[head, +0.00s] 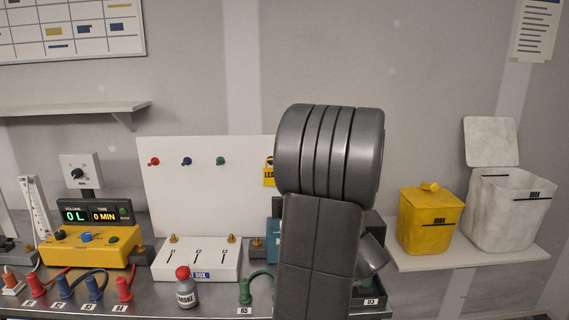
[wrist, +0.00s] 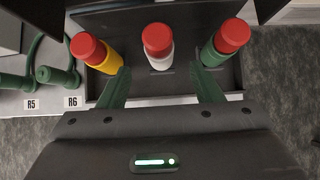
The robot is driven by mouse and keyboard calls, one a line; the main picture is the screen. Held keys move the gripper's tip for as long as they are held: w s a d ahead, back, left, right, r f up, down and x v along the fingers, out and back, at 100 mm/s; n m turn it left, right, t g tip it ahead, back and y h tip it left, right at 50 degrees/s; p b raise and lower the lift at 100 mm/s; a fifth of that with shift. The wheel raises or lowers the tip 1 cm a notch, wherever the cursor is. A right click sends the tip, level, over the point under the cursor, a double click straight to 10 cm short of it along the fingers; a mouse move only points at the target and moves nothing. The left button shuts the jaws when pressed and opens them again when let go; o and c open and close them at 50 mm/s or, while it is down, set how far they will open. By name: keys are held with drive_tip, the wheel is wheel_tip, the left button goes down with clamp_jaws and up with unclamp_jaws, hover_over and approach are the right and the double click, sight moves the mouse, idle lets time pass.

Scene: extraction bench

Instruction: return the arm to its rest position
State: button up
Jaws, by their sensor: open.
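My arm rises in the middle of the head view and hides part of the bench behind it. My gripper (wrist: 164,90) shows in the wrist view with its two green fingers spread apart and nothing between them. Beyond the fingertips, three red-capped bottles stand in a dark tray (wrist: 135,88): a yellow bottle (wrist: 108,62), a white bottle (wrist: 160,62) and a green bottle (wrist: 212,54). The fingers point toward the gaps beside the white bottle. I cannot tell whether they touch the outer bottles. In the head view my gripper is hidden behind the arm.
A white panel (head: 205,195), a yellow meter box (head: 88,246) and several coloured plugs are at left. A yellow bin (head: 428,222) and white bin (head: 510,212) stand on the right shelf.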

drive_tip(key=b+x, duration=0.1)
drive_tip(key=x, duration=0.6)
drive_tip(key=shift+w+f, duration=0.1)
drive_tip(key=shift+f, duration=0.1)
drive_tip(key=shift+w+r+p, duration=0.15)
drive_tip(key=shift+r+p, duration=0.65)
drive_tip(key=shift+r, duration=0.95)
drive_tip(key=shift+r+p, duration=0.5)
drive_tip(key=shift+r, duration=0.1)
